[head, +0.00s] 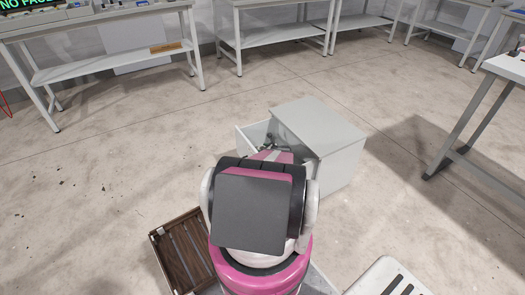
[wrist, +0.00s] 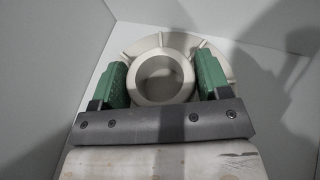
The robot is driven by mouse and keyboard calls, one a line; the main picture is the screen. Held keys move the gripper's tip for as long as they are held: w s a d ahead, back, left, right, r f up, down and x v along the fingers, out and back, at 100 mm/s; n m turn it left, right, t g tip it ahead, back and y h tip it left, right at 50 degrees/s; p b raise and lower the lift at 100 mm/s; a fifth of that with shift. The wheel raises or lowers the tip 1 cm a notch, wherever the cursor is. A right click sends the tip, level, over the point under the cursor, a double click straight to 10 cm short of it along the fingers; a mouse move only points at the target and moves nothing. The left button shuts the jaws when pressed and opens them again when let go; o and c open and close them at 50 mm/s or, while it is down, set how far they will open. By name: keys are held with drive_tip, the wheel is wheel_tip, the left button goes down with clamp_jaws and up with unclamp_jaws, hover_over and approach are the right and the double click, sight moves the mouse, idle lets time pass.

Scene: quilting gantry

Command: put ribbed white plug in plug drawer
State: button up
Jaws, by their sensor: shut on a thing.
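The ribbed white plug (wrist: 163,97) fills the middle of the wrist view. It has a round hollow hub and a wider flange with ribs behind it. My gripper (wrist: 162,76) is shut on the hub, with one green pad on each side. Pale drawer walls surround them in the wrist view. In the head view the plug drawer (head: 246,135) is pulled out from a light grey cabinet (head: 318,124), and my arm reaches into it. My arm hides most of the drawer and the plug there. I cannot tell whether the plug touches the drawer floor.
A dark slatted wooden crate or pallet (head: 180,250) lies on the floor at lower left. A white slotted piece (head: 390,280) is at lower right. Workbenches (head: 105,20) line the back, and another table (head: 505,66) stands at right. Open floor surrounds the cabinet.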

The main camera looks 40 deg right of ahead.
drive_tip(key=o, duration=1)
drive_tip(key=shift+r, duration=0.1)
drive_tip(key=v, duration=0.7)
drive_tip(key=shift+s+d, duration=0.1)
drive_tip(key=shift+s, duration=0.15)
